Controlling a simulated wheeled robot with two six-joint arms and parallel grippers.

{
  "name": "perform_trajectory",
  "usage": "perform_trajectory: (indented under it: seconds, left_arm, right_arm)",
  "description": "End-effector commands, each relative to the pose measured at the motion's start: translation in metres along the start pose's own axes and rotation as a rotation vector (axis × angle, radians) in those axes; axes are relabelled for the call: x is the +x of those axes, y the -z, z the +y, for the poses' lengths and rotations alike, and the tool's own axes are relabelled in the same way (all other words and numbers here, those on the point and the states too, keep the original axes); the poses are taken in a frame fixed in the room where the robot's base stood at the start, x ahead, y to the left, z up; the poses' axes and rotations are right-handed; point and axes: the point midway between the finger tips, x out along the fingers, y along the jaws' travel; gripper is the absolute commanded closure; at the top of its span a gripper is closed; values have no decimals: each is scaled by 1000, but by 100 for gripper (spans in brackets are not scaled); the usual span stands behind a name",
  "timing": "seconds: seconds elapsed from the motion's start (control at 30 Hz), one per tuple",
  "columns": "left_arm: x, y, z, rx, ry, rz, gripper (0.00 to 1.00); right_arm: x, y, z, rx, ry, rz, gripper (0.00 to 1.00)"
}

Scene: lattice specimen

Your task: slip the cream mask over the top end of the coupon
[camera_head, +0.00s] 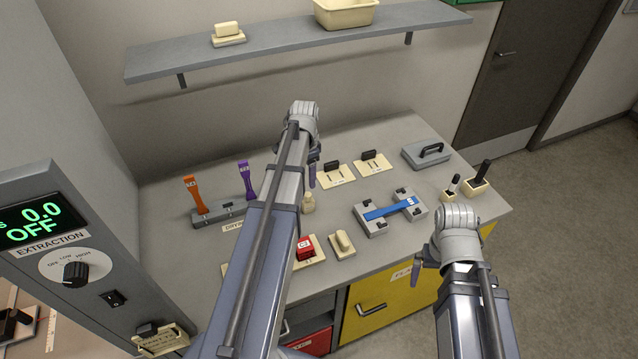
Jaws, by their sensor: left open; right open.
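An orange coupon-like strip (195,196) and a purple one (246,180) stand upright in a grey rack (232,211) at the left of the counter. A blue strip (392,208) lies across two grey clamp blocks. I cannot tell which strip is the coupon. A small cream piece (308,203) stands beside my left arm, and a cream block (342,241) sits on a cream pad; either could be the mask. My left gripper (311,176) is open, mostly hidden behind its arm, above the cream piece. My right gripper (416,272) is open and partly hidden, near the counter's front edge.
A red block (305,245) sits on a cream plate. The shelf (290,40) bears a cream bin (345,13) and block (227,31).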

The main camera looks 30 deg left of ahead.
Motion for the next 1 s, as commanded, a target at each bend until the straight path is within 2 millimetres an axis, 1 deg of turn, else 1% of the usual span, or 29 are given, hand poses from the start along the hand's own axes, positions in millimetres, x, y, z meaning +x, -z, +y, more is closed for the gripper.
perform_trajectory:
  seconds: [0.13,0.17,0.23,0.27,0.37,0.4,0.47,0.5,0.57,0.6,0.7,0.8,0.9,1.0]
  left_arm:
    - [1,1,3,0,0,-1,40]
    - [1,2,7,0,0,-1,40]
    - [1,8,25,-5,1,-6,40]
    - [1,12,37,-7,1,-8,40]
    - [1,26,90,-28,7,-22,40]
    - [0,30,115,-38,11,-28,40]
    - [0,34,152,-57,18,-37,40]
    - [0,36,176,-70,23,-43,40]
    - [0,36,210,-90,31,-51,40]
    - [0,35,231,-102,38,-55,40]
    - [0,29,276,-133,54,-62,40]
    - [0,21,310,-158,69,-65,40]
    - [-1,15,331,-178,80,-67,40]
    - [-1,11,343,-192,86,-68,40]
  right_arm:
    - [1,0,0,0,0,0,0]
    - [1,0,0,0,0,0,0]
    - [1,0,0,0,0,0,0]
    - [1,0,0,0,0,0,0]
    - [1,0,0,0,0,0,0]
    - [1,0,0,0,0,0,0]
    - [1,0,0,0,0,0,0]
    - [1,0,0,0,0,0,0]
    - [1,0,0,0,0,0,0]
    - [1,0,0,0,0,0,0]
    - [1,0,0,0,0,0,0]
    - [1,0,0,0,0,0,0]
    - [1,0,0,0,0,0,0]
    - [1,0,0,0,0,0,0]
